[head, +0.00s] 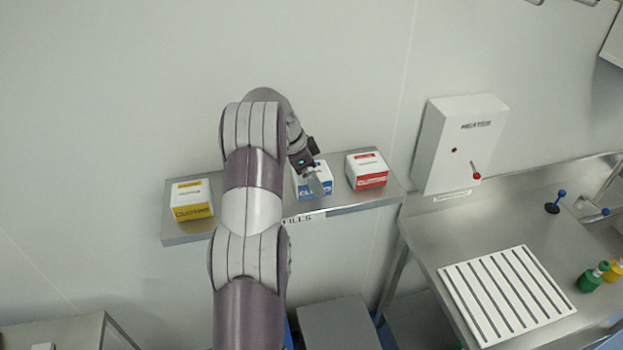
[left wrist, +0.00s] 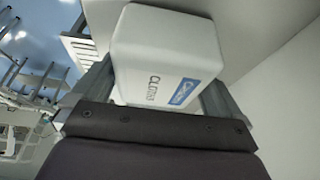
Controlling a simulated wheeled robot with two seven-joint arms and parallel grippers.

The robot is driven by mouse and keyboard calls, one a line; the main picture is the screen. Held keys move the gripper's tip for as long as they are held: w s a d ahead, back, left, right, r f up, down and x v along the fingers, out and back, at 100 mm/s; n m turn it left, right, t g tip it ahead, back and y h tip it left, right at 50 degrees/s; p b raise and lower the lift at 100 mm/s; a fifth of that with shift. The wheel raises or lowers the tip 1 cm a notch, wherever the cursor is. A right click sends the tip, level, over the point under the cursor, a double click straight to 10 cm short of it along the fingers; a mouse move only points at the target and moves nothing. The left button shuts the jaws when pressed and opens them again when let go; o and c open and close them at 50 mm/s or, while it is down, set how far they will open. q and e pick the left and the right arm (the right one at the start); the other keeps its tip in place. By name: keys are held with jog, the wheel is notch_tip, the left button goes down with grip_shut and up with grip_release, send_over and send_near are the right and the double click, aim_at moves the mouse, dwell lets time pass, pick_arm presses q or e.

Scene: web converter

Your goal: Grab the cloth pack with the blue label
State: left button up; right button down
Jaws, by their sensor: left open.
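The cloth pack with the blue label (head: 302,183) is a white box with a blue band, on the wall shelf in the head view. It fills the top middle of the left wrist view (left wrist: 165,55), its blue label facing the camera. My left gripper (head: 316,182) is at this pack, partly covering it. In the left wrist view its two open fingers lie on either side of the pack; whether they touch it I cannot tell. My right gripper is not in view.
A yellow-label pack (head: 191,199) stands at the shelf's left and a red-label pack (head: 367,170) close right of the blue one. The metal shelf (head: 355,203) is against the wall. A white heater box (head: 460,145) and a steel counter (head: 440,235) are to the right.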

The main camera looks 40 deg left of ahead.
pick_arm(q)
jog(key=shift+f, duration=0.15)
dwell(0.3)
jog(key=shift+c, duration=1.2)
jog(key=c, duration=0.6)
